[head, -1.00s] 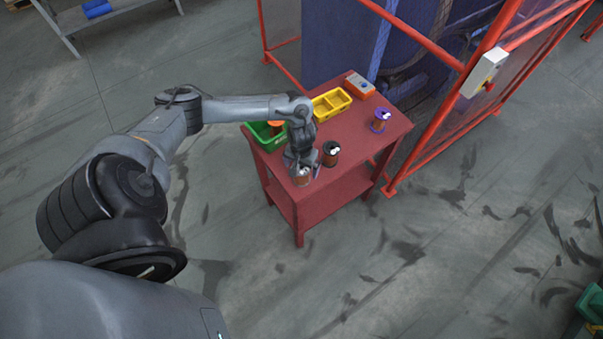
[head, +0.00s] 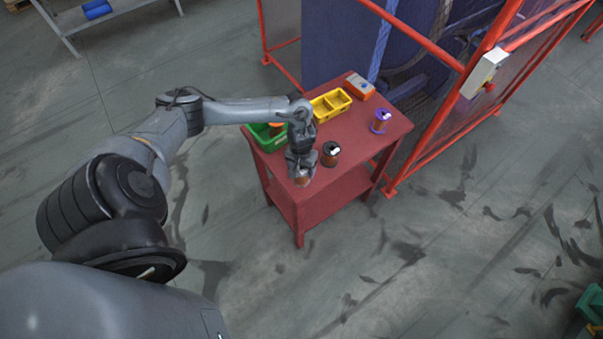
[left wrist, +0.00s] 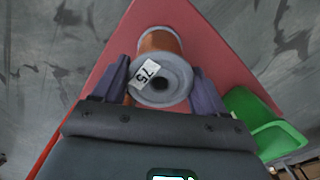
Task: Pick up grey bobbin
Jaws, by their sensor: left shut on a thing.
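The grey bobbin (left wrist: 176,75) has a grey flange with a white label reading 75 and copper-coloured winding. It fills the space between the fingers of my left gripper (left wrist: 162,92) in the left wrist view. In the head view my left gripper (head: 301,172) is over the near corner of the red table (head: 345,182), with the bobbin (head: 302,181) mostly hidden beneath it. The left gripper is shut on the bobbin. I cannot tell whether the bobbin still touches the table. My right gripper is in neither view.
A black bobbin (head: 330,154) stands close to the right of the left gripper. A purple bobbin (head: 380,121) stands farther right. A green bin (head: 268,143), a yellow divided tray (head: 331,104) and an orange-and-grey box (head: 360,86) line the back. A red fence (head: 433,140) borders the table's right.

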